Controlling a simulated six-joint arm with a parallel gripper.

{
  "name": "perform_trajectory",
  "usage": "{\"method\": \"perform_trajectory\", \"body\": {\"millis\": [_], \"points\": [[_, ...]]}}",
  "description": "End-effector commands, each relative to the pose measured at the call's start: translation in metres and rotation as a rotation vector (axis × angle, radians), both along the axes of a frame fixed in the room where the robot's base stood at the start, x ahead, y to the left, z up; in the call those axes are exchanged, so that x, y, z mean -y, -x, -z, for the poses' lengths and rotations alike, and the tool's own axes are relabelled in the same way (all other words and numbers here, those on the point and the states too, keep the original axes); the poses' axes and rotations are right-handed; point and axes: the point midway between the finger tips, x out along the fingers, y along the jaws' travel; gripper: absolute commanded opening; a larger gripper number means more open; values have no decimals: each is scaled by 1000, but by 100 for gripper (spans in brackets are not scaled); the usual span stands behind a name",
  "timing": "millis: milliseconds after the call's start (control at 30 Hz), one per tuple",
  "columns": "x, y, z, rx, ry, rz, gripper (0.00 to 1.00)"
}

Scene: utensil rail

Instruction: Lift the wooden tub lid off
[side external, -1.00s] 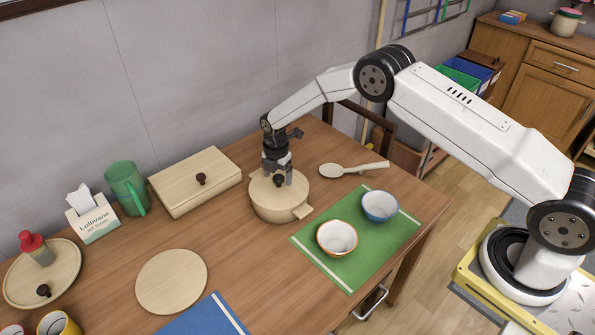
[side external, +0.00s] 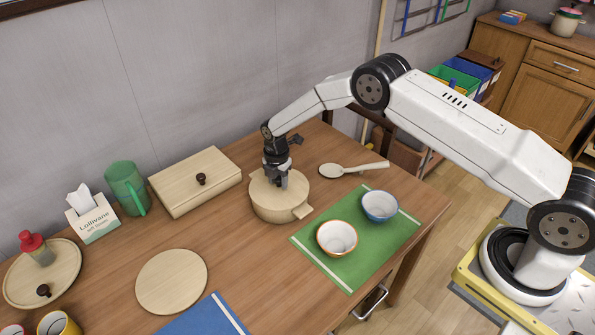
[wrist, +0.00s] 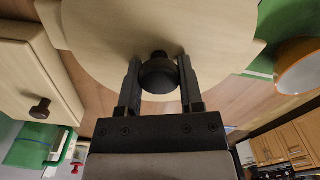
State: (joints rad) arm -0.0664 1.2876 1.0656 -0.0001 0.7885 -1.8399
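The wooden tub (side external: 281,209) stands on the table with its pale round lid (side external: 301,187) on top. The lid also shows in the wrist view (wrist: 160,30), with its dark round knob (wrist: 158,74) between my two fingers. My gripper (side external: 277,182) is over the lid's middle, pointing down, and hides the knob in the side view. In the wrist view my gripper (wrist: 158,78) has a finger on each side of the knob, close against it. The fingers appear closed onto the knob. The lid sits level on the tub.
A wooden box (side external: 196,182) with a dark knob stands left of the tub. A wooden spoon (side external: 352,169) lies to the right. Two bowls (side external: 337,238) (side external: 380,206) sit on a green mat (side external: 352,268).

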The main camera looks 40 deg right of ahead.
Motion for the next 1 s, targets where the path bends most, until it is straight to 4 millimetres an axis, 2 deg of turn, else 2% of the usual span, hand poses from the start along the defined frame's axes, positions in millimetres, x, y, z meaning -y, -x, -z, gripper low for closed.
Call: {"method": "perform_trajectory", "body": {"millis": [33,67,567,833,1000], "points": [[0,0,0,0,0,0,6],[0,0,0,0,0,0,0],[0,-1,-7,2,0,0,0],[0,-1,-31,3,0,0,0],[1,9,-44,0,0,0,0]]}}
